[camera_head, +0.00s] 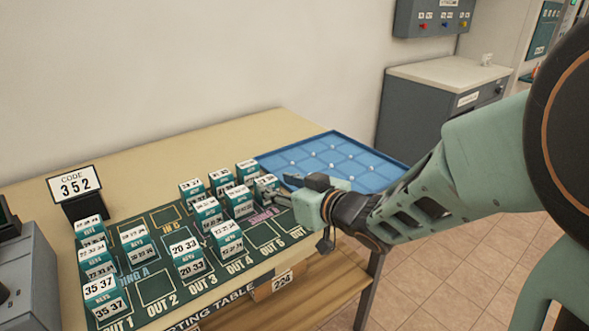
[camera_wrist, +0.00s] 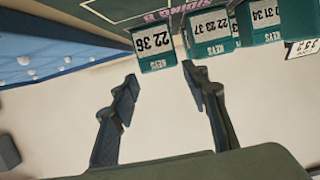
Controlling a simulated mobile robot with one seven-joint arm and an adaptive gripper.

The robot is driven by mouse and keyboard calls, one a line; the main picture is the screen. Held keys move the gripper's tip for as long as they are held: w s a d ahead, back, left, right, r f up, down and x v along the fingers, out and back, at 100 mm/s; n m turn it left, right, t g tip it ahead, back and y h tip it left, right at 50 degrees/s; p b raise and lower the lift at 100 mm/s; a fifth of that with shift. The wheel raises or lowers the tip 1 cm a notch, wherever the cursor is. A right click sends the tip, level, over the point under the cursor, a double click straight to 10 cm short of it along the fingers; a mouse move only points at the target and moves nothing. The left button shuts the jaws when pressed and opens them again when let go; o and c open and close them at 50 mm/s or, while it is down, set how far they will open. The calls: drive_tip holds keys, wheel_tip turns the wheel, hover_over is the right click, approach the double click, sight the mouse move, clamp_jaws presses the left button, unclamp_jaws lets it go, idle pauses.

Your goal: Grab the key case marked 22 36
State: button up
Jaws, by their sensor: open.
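The key case marked 22 36 (camera_wrist: 153,47) is a teal and white block, its label upside down in the wrist view. It stands at the end of a row, just beyond my fingertips and roughly in line with the gap between them. My gripper (camera_wrist: 162,80) is open and empty. In the head view my gripper (camera_head: 282,193) is low over the right end of the cases, beside a case (camera_head: 266,183) that it partly hides; that label is too small to read there.
A case marked 22 37 (camera_wrist: 211,34) stands close beside it, near my right finger in the wrist view. Several other cases stand on the green sorting mat (camera_head: 158,287). A blue padded tray (camera_head: 335,151) lies behind my gripper. The code sign (camera_head: 75,186) reads 352.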

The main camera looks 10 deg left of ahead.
sight(268, 181)
drive_tip(key=x, duration=0.4)
drive_tip(key=shift+a+b, duration=0.1)
drive_tip(key=shift+b, duration=0.3)
drive_tip(key=c, duration=0.9)
drive_tip(key=shift+o, duration=0.2)
drive_tip(key=shift+r, duration=0.2)
